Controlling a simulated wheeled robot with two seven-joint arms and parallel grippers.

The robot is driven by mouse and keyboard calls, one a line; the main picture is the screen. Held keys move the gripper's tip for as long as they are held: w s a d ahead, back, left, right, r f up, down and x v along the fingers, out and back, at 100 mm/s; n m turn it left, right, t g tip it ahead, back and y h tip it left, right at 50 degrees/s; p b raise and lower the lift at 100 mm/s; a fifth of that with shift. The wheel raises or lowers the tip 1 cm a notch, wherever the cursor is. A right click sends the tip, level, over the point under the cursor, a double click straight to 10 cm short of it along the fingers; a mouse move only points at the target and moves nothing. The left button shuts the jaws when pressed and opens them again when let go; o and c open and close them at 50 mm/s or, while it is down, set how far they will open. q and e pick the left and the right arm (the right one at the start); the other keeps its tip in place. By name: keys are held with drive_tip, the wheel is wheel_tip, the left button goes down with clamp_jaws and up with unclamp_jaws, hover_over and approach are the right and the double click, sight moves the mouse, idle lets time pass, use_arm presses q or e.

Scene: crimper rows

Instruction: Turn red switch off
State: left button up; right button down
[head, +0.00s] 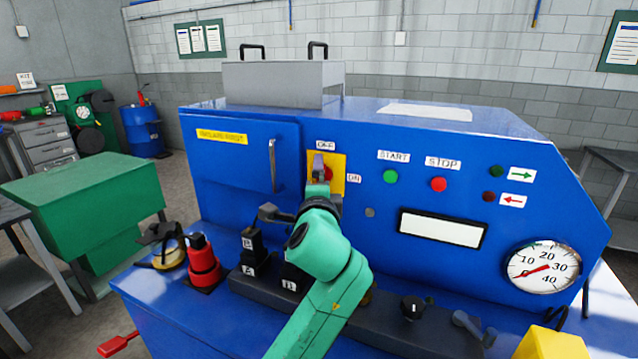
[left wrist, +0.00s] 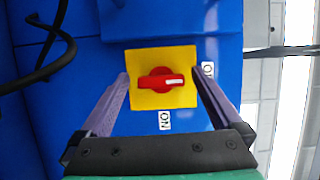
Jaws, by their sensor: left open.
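The red switch (left wrist: 160,80) is a round red knob with a raised bar and a white mark. It sits on a yellow plate (left wrist: 143,100) on the front of the blue machine. In the left wrist view its bar lies level, with the white mark to the right, the side of the OFF label. In the head view the OFF label (head: 325,146) is above the plate and the ON label (head: 354,179) to its right. My left gripper (head: 320,166) is open in front of the switch, its fingers on either side of the knob. It partly hides the switch. My right gripper is not in view.
Green START (head: 390,176) and red STOP (head: 438,184) buttons are right of the switch. A door handle (head: 273,165) stands out on its left. A ledge below carries a red bottle-like object (head: 203,262), black blocks and a dark rail. A gauge (head: 543,269) is at the right.

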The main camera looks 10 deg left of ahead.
use_arm(q)
drive_tip(key=s+d+b, duration=0.3)
drive_tip(key=s+b, duration=0.1)
drive_tip(key=s, duration=1)
drive_tip(key=shift+s, duration=0.2)
